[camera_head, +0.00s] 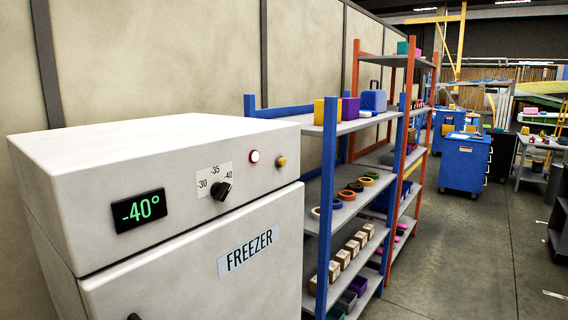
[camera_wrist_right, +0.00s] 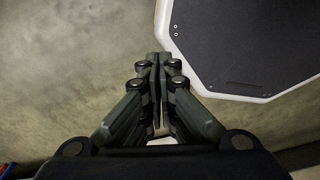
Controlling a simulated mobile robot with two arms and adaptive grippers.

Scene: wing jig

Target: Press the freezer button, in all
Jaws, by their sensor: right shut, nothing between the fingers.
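In the head view a white freezer (camera_head: 190,175) stands at the left. Its panel carries a green display (camera_head: 139,210) reading -40°. Beside the display is a black knob (camera_head: 222,191) on a dial marked -30, -35 and -40. Neither of my grippers shows in the head view. In the right wrist view my right gripper (camera_wrist_right: 158,58) is shut and empty, over grey floor and apart from the freezer.
A blue-framed shelf (camera_head: 327,200) with boxes, rolls and bins stands right of the freezer. An orange-framed shelf (camera_head: 409,100) and blue cabinets (camera_head: 465,165) are beyond it. My own dark-topped base shows in the wrist view.

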